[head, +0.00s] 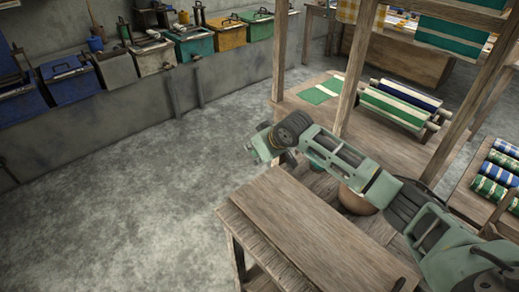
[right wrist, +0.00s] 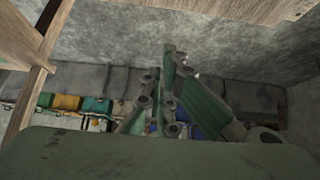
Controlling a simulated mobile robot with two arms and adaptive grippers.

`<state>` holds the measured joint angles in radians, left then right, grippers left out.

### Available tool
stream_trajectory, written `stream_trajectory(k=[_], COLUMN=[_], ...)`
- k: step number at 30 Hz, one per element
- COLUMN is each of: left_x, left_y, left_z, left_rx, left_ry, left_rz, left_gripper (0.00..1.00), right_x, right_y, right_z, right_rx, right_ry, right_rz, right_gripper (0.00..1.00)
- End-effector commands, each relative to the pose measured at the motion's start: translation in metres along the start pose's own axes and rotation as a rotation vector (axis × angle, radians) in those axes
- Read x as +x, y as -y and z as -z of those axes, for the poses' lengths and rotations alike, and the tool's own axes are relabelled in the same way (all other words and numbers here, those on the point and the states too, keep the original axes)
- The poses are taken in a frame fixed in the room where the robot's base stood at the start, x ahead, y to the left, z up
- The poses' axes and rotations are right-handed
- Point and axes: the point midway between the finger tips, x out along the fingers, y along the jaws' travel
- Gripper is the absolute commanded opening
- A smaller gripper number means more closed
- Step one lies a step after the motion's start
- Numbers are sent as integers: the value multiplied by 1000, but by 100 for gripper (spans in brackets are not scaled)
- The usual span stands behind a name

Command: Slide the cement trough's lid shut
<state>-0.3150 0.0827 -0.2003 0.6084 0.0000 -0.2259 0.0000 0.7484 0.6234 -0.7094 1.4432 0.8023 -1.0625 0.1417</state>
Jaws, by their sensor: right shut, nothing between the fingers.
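A row of troughs stands along the grey wall at the upper left of the head view. The grey one (head: 117,70), between a blue and a whitish one, looks like the cement trough. It is too small to tell how its lid sits. My right gripper (head: 250,149) is at the end of the arm that comes in from the right, above the floor and well short of the troughs. In the right wrist view its green fingers (right wrist: 172,62) are together and empty. They partly hide the row behind. My left gripper is not in view.
A wooden bench top (head: 310,225) lies below my right arm, and the loom's wooden posts (head: 357,70) stand behind it. A round brown pot (head: 355,201) is partly hidden by the arm. Open concrete floor (head: 130,190) lies between the bench and the troughs.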

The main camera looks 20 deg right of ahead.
Motion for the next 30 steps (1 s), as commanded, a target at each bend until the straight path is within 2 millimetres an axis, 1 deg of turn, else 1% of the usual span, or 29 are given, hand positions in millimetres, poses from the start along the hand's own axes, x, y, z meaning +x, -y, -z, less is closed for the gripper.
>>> stream_trajectory(k=[1, 4, 7, 10, 13, 17, 20, 25, 27, 30], left_x=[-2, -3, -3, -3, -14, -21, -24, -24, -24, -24], left_y=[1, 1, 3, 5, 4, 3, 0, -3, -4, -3], left_z=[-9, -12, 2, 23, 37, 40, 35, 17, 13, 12], left_rx=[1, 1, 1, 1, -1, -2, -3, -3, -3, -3], left_ry=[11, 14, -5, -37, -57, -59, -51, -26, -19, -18], left_rz=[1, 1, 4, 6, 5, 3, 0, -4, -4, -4], left_gripper=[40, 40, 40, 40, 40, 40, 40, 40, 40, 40], right_x=[9, 25, 40, 51, 40, 31, 27, 26, 26, 26], right_y=[1, 1, 1, 0, -1, -1, 0, 0, 0, 0], right_z=[1, 0, 0, 0, -10, -22, -28, -32, -32, -32], right_rx=[3, 1, 2, 2, -3, -3, -2, -1, -1, -1], right_ry=[2, 2, 2, 1, 2, 2, 0, 0, 0, 0], right_rz=[1, 0, 1, 0, -2, -2, -1, -1, -1, -1], right_gripper=[0, 0, 0, 0, 0, 0, 0, 0, 0, 0])
